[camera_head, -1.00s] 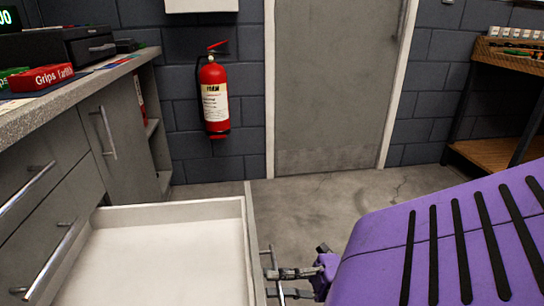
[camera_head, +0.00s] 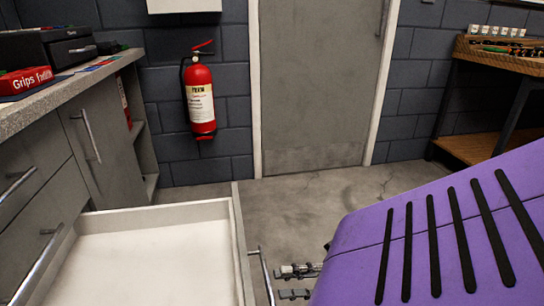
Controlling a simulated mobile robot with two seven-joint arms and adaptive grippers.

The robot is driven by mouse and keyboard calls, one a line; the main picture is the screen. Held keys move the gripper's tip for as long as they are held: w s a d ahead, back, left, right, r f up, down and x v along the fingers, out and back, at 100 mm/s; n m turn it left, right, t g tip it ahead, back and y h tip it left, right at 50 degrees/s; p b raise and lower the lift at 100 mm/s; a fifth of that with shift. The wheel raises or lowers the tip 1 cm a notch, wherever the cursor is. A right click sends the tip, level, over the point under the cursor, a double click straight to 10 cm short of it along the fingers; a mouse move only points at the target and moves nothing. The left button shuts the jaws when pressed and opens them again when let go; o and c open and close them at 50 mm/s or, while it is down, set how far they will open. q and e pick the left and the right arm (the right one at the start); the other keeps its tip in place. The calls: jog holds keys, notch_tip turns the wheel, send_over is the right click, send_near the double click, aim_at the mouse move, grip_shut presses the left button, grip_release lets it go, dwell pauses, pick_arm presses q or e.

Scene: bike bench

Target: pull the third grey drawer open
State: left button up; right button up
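A grey drawer (camera_head: 237,250) with a pale, empty inside stands pulled far out of the cabinet at lower left. Two shut drawer fronts with bar handles (camera_head: 20,183) show above it. The open drawer's metal bar handle (camera_head: 262,275) is on its right-hand front. My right gripper (camera_head: 290,282) is just right of this handle, with its two fingers spaced apart and a small gap between the fingertips and the bar. It looks open and empty. My purple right arm hides the rest of it. My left gripper is not in view.
A grey worktop (camera_head: 75,88) with a red box (camera_head: 28,80) and a black case runs along the left. A fire extinguisher (camera_head: 200,97) hangs on the back wall beside a door (camera_head: 315,90). A wooden shelf unit (camera_head: 480,148) stands at right. Floor before the door is clear.

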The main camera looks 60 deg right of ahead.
jog(key=v, duration=0.6)
jog(key=shift+d, duration=0.15)
dwell(0.3)
